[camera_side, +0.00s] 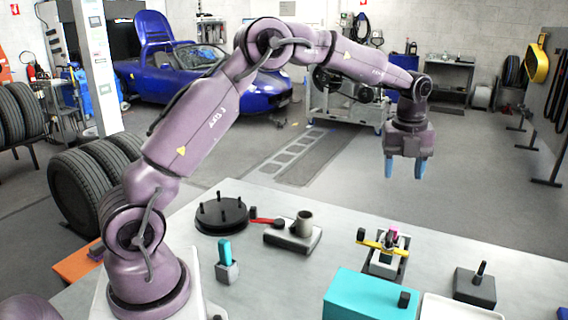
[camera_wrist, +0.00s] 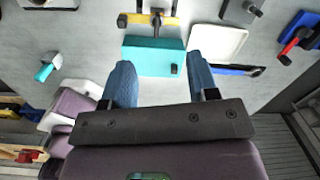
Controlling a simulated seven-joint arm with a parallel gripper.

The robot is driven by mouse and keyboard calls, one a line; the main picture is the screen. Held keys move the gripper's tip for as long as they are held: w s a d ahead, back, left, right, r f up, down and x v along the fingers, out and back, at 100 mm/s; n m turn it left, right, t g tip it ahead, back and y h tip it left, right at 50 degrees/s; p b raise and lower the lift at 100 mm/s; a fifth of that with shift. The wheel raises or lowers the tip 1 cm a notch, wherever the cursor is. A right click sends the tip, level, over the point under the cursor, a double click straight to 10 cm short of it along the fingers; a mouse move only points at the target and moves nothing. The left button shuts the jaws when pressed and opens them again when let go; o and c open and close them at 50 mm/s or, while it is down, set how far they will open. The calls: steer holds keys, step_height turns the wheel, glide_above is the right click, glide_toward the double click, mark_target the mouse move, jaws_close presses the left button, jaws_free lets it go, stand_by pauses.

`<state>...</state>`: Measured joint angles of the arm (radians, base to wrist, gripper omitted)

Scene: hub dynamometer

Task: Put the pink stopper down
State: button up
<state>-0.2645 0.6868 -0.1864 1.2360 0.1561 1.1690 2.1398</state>
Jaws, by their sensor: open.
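The pink stopper (camera_side: 393,232) shows as a small pink piece at the top of a small grey-and-white fixture (camera_side: 386,264), beside a yellow bar (camera_side: 383,247). Whether it is seated in the fixture or only rests there is too small to tell. My gripper (camera_side: 404,172) has blue fingers, points down and is open and empty, well above the table and apart from the stopper. In the wrist view the open fingers (camera_wrist: 162,80) frame part of the teal box, and the fixture with the yellow bar (camera_wrist: 135,19) is at the top edge; the stopper cannot be made out there.
A teal box (camera_side: 365,298) stands in front of the fixture, beside a white tray (camera_side: 455,308). A dark block with a peg (camera_side: 475,288) is at right. A round black pegged plate (camera_side: 221,214), a grey block with a cup (camera_side: 293,237) and a teal-handled holder (camera_side: 227,270) are at left.

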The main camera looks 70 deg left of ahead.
steer(key=s+d+r+n+t, duration=0.1)
steer(key=s+d+r+n, duration=0.2)
steer(key=s+r+n, duration=0.4)
steer(key=s+d+r+n+t, duration=0.25)
steer(key=s+r+n, duration=0.25)
steer(key=s, duration=0.4)
steer(key=s+d+f+n, duration=0.1)
steer(key=s+n, duration=0.5)
steer(key=s, duration=0.1)
steer(key=s+d+f+n+t, duration=0.1)
steer(key=s+f+n, duration=0.1)
steer(key=s+n, duration=0.3)
steer(key=s, duration=0.3)
steer(key=shift+d+n, duration=0.35)
steer(key=shift+n, duration=0.05)
steer(key=shift+t, duration=0.25)
